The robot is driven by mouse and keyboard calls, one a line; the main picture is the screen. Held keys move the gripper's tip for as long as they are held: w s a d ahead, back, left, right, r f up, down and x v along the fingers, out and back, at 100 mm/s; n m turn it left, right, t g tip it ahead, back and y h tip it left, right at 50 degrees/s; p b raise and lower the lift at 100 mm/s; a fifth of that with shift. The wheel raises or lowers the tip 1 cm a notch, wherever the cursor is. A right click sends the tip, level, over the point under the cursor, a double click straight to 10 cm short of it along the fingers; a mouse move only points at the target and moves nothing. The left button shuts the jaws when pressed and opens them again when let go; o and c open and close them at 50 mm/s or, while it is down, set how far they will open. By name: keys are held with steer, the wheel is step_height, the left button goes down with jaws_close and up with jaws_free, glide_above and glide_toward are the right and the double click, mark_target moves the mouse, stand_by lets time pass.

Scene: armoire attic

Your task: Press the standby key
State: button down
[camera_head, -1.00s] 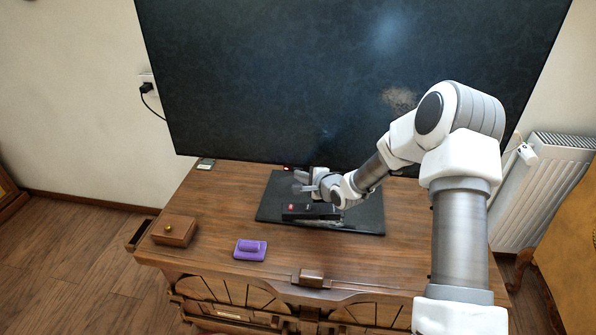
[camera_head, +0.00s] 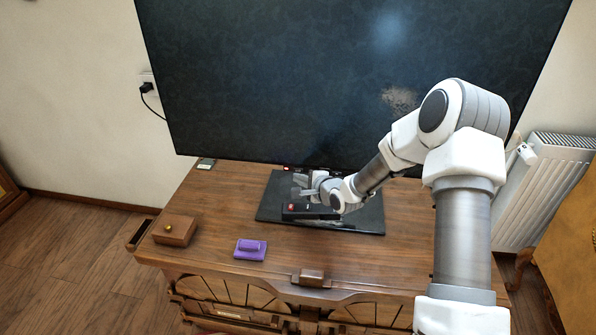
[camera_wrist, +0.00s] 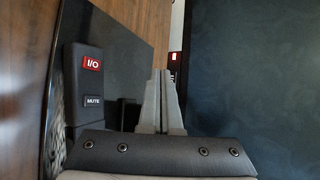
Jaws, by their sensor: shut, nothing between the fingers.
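A dark remote-like device (camera_wrist: 84,120) shows in the wrist view with a red key marked I/O (camera_wrist: 92,63) and a dark key marked MUTE (camera_wrist: 93,101). In the head view the device (camera_head: 312,214) lies on the black TV stand plate (camera_head: 361,222), its red key at its left end. My gripper (camera_wrist: 161,72) is shut and empty. It is to the right of the I/O key in the wrist view, apart from it. In the head view my gripper (camera_head: 299,184) is above the plate, behind the device. The wrist housing hides the device's lower end.
The large TV screen (camera_head: 330,80) rises close behind my gripper. A small red mark (camera_wrist: 174,57) shows near its lower edge. A brown box (camera_head: 174,230) and a purple object (camera_head: 250,249) stand on the wooden cabinet (camera_head: 215,213), with free room between them.

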steer(key=shift+s+a, duration=0.25)
steer(key=shift+s, duration=1)
steer(key=shift+s+a, duration=0.25)
steer(key=shift+s, duration=0.95)
steer(key=s+d+r+n+g+h, duration=0.25)
steer(key=s+d+r+n, duration=0.3)
steer(key=r, duration=0.35)
steer(key=s+d+r+n+g+h, duration=0.1)
steer(key=s+d+r+n+h, duration=0.35)
steer(key=s+r, duration=0.3)
steer(key=s+d+r+n+g, duration=0.1)
steer(key=s+r+n, duration=0.25)
steer(key=s, duration=0.75)
steer(key=s+d+r+n+g, duration=0.15)
steer(key=s+r, duration=0.25)
steer(key=s, duration=0.8)
step_height(320, 180, up, 18)
steer(key=n+p, duration=0.1)
steer(key=p, duration=1.7)
steer(key=shift+a+y, duration=0.25)
steer(key=shift+y, duration=0.05)
